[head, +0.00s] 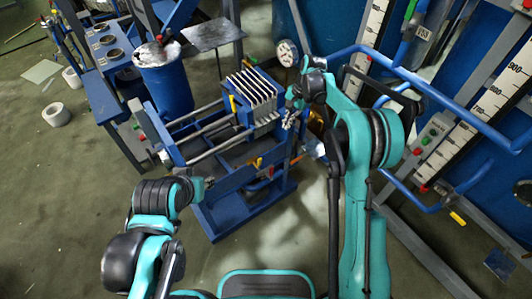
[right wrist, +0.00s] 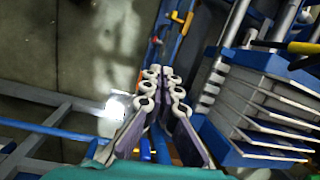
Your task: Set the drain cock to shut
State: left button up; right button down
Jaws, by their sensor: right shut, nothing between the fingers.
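A small yellow-handled cock (head: 258,162) sits low on the blue filter press frame in the head view. A yellow lever (right wrist: 187,23) on blue and orange pipework shows at the top of the right wrist view. I cannot tell for certain which yellow handle is the drain cock, or its setting. My right gripper (head: 287,121) is beside the white plate stack, above and right of the low yellow handle. In the right wrist view its fingers (right wrist: 161,78) are together, empty and apart from the lever. My left gripper (head: 207,183) is at the frame's front left; its fingers are too small to judge.
The press's white plates (head: 258,92) stand close left of my right gripper. A pressure gauge (head: 287,53) rises behind. Blue pipes (head: 430,85) and a tall tank crowd the right side. A blue barrel (head: 165,80) stands left. Floor is open at far left.

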aim_at(261, 160)
jog(key=s+a+f+b, duration=0.1)
jog(key=a+f, duration=0.3)
jog(key=f, duration=0.4)
jog(key=s+a+f+m+g+b, duration=0.1)
jog(key=a+f+b, duration=0.2)
jog(key=f, duration=0.6)
jog(key=shift+s+a+f+m+g+y, duration=0.25)
jog(key=shift+s+a+m+g+y, duration=0.05)
jog(key=shift+a, duration=0.3)
jog(key=shift+s+a+r+h, duration=0.25)
jog(key=shift+s+a+h, duration=0.2)
jog(key=shift+a, duration=0.2)
jog(key=shift+s+a+t+h, duration=0.1)
jog(key=shift+t+h, duration=0.15)
jog(key=shift+t, duration=0.15)
jog(key=shift+a, duration=0.1)
